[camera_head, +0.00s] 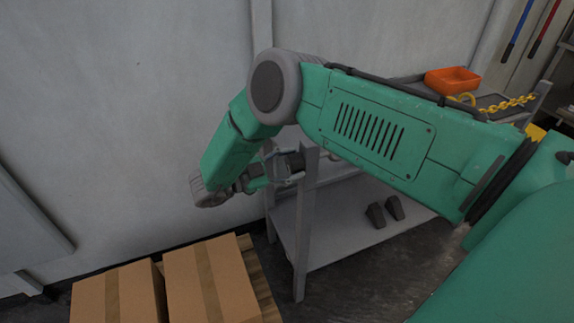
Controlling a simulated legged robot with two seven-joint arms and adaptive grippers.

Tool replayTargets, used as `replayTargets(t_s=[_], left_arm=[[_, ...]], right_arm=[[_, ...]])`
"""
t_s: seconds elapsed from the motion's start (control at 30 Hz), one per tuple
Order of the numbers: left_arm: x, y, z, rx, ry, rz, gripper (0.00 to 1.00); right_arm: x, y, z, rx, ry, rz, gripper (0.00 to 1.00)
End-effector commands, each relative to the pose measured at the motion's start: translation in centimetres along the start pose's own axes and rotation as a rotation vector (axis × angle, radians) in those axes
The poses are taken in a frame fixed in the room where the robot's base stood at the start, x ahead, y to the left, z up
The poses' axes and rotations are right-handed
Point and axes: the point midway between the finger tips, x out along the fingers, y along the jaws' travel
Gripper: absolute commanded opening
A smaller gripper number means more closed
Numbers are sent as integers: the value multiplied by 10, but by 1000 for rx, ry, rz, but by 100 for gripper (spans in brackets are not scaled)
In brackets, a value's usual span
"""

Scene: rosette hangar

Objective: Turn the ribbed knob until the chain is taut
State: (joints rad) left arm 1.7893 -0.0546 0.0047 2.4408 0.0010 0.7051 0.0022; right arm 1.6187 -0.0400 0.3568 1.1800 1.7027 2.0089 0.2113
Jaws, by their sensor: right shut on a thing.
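My right arm comes in from the right and bends down at the elbow. My right gripper (277,166) is shut on a dark round knob (293,161) at the near left end of the grey bench. The knob's ribs are too small to make out, and the gripper partly covers it. A yellow chain (507,104) lies along the bench top at the right; my arm hides part of the bench, so I cannot tell how tight the chain is overall. My left gripper is not in view.
An orange bin (452,80) stands on the bench (306,225) top. Two dark wedges (385,212) lie on its lower shelf. Cardboard boxes (205,280) on a pallet stand at the bottom left. A pale wall (110,110) is close behind my forearm.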

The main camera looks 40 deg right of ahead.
Motion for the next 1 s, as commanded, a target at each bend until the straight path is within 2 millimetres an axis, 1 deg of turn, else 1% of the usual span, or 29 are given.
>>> replayTargets(t_s=[0.27, 0.37, 0.47, 1.0], left_arm=[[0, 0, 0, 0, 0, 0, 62], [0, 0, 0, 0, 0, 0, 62], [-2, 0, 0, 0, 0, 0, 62], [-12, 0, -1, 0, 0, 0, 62]], right_arm=[[0, 1, 0, 20, -2, 0, 1], [0, 0, 0, 61, -2, 0, 1], [-1, 0, 0, 190, -2, 0, 1], [-1, 0, 0, 1045, -2, 2, 1]])
